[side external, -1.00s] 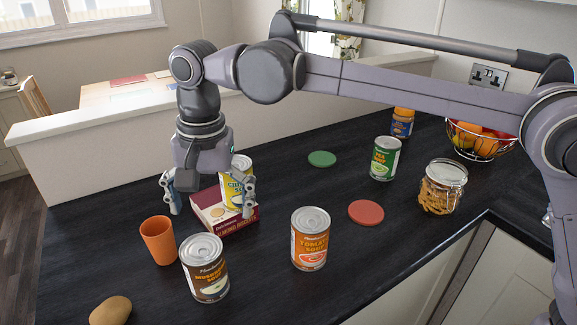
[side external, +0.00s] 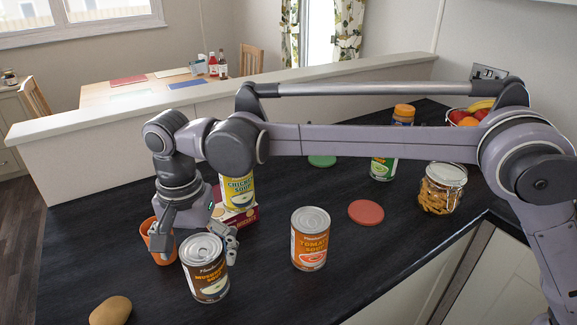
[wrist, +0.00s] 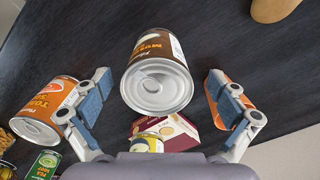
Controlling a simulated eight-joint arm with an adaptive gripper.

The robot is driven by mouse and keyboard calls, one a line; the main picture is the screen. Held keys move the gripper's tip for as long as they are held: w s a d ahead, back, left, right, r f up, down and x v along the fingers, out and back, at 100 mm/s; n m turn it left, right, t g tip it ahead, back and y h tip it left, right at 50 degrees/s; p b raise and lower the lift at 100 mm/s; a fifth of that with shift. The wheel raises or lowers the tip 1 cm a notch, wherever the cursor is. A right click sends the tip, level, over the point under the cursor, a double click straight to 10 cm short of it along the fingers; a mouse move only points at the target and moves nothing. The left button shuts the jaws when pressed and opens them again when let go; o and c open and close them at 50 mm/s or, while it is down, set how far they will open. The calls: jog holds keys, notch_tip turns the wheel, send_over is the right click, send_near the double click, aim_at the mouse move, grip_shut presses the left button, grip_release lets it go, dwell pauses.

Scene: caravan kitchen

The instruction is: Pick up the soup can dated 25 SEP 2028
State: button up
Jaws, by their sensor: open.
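Four soup cans are in view, none with a readable date. The brown mushroom soup can (side external: 207,279) stands upright near the front left. My open, empty gripper (side external: 195,243) is behind and above it; in the wrist view the can (wrist: 156,85) appears between the spread fingers (wrist: 157,98), with no contact visible. The tomato soup can (side external: 310,242) stands to the right. The yellow chicken soup can (side external: 238,192) is on the almond biscuits box (side external: 240,217), partly behind my gripper. The green pea soup can (side external: 383,168) stands farther back, its top hidden by my arm.
An orange cup (side external: 163,255) is close beside my left-hand finger, partly covered. A potato (side external: 111,311) lies at the front left. A red disc (side external: 365,212), a green disc (side external: 322,161) and a pasta jar (side external: 441,189) are to the right. The front middle counter is clear.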

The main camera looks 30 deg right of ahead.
jog(key=shift+w+d+f, duration=0.15)
jog(key=shift+d+f, duration=0.05)
jog(key=shift+f, duration=0.85)
jog(key=shift+w+d+f, duration=0.15)
jog(key=shift+d+f, duration=0.05)
jog(key=shift+f, duration=0.85)
jog(key=c, duration=1.7)
jog(key=shift+r, duration=0.1)
